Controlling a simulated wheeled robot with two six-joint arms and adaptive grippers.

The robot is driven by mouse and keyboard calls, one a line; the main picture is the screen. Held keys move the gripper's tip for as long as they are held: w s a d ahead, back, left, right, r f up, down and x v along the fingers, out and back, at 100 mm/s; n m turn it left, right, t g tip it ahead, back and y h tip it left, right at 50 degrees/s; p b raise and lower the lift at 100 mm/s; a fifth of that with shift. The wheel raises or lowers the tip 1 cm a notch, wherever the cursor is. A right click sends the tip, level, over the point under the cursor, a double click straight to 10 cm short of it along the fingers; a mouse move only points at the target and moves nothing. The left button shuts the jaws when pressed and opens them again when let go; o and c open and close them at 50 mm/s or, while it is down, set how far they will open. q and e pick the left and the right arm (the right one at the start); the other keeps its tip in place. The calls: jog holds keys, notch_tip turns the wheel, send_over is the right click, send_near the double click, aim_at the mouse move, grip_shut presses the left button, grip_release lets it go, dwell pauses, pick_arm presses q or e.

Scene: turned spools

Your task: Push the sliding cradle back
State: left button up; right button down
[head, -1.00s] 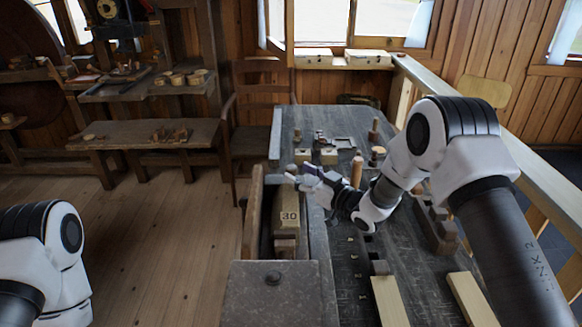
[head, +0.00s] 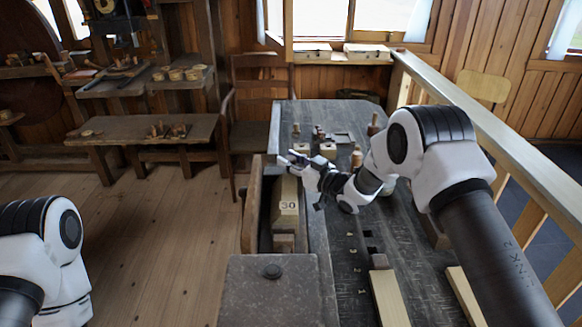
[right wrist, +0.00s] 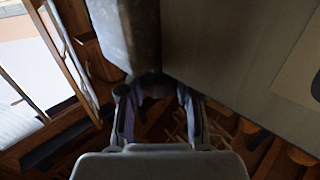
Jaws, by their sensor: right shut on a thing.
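The sliding cradle seems to be the wooden block marked 30 (head: 288,206), lying in the long trough at the left edge of the dark bench. My right gripper (head: 294,161) is at the block's far top end, reaching in from the right. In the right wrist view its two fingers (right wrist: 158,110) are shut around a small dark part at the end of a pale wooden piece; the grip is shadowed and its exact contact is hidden. Only my left arm's white link shows at the lower left; its gripper is out of view.
The trough's left wall (head: 252,213) runs beside the block, and a grey slab with a knob (head: 271,283) closes its near end. Small wooden blocks (head: 327,150) stand at the back of the bench (head: 335,275). Pale wooden strips (head: 390,298) lie on the right.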

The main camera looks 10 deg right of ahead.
jog(key=w+d+b, duration=0.2)
jog(key=w+b, duration=0.2)
jog(key=w, duration=0.5)
jog(key=shift+w, duration=0.35)
jog(key=c, duration=0.8)
grip_release()
jog(key=shift+a, duration=0.1)
jog(key=v, duration=1.2)
